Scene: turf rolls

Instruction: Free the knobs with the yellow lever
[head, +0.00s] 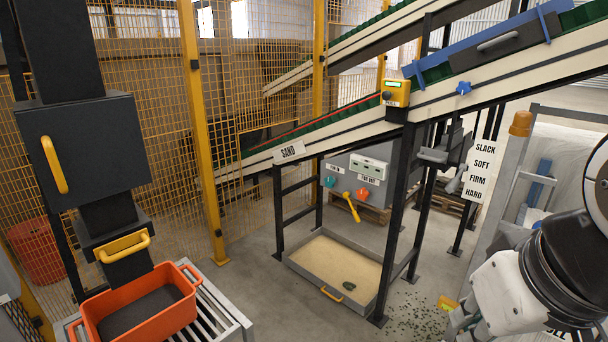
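The yellow lever (351,207) sits low on the front of a grey control box (345,163) under the conveyor, slanting down to the right. A teal knob (330,182) is to its upper left and an orange-red knob (362,194) to its right. Small labels are above the knobs, too small to read surely. My arm enters at the lower right, well apart from the box. What seems to be my gripper (461,322) is at the bottom edge, partly cut off; its fingers do not show clearly.
Black conveyor legs (398,220) stand to the box's right. An orange bin (140,305) is at lower left. Dark crumbs (415,315) litter the floor.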

